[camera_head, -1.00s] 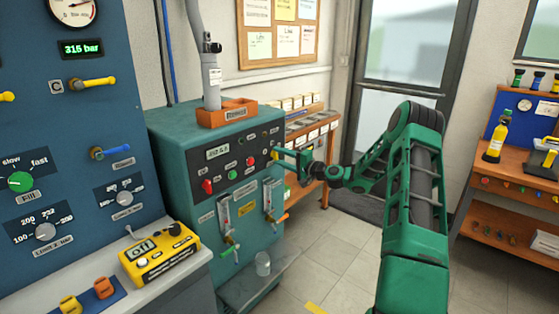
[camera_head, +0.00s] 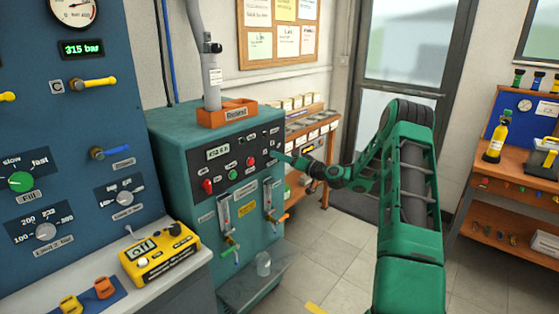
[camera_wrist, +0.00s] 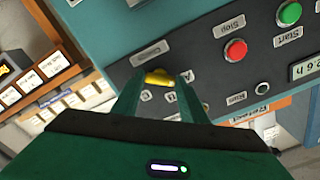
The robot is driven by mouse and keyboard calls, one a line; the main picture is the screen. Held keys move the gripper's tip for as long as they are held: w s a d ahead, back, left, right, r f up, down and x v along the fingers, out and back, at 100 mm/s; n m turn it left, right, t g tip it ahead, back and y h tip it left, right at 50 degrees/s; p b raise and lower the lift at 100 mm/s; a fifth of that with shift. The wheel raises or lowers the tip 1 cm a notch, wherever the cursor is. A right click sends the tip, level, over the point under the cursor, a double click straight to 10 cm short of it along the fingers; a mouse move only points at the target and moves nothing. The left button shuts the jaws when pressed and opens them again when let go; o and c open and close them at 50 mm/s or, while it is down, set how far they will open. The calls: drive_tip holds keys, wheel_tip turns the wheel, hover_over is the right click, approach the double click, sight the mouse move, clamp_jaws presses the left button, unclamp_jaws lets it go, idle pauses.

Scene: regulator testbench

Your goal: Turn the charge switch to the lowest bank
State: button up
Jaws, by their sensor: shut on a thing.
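The charge switch is a small yellow knob (camera_wrist: 160,77) on the dark control panel (camera_wrist: 205,60), seen in the wrist view. My gripper (camera_wrist: 158,83) is closed around it, one finger on each side. The fingers hide part of the knob and some of the bank marks around it, so I cannot tell exactly which bank it points to. In the head view my gripper (camera_head: 280,158) is at the right end of the panel on the teal cabinet (camera_head: 172,124), and I cannot make out the knob there.
In the wrist view a red stop button (camera_wrist: 236,50) and a green start button (camera_wrist: 289,14) lie right of the knob. A yellow box (camera_head: 160,257) sits on the left bench. The floor in front is clear.

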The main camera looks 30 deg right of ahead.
drive_tip(key=shift+f+n, duration=0.35)
drive_tip(key=shift+n, duration=0.25)
drive_tip(key=o, duration=0.9)
drive_tip(key=shift+o, duration=0.7)
drive_tip(key=shift+r, duration=0.15)
drive_tip(key=v, duration=1)
drive_tip(key=shift+s, duration=0.3)
drive_tip(key=shift+d, duration=0.15)
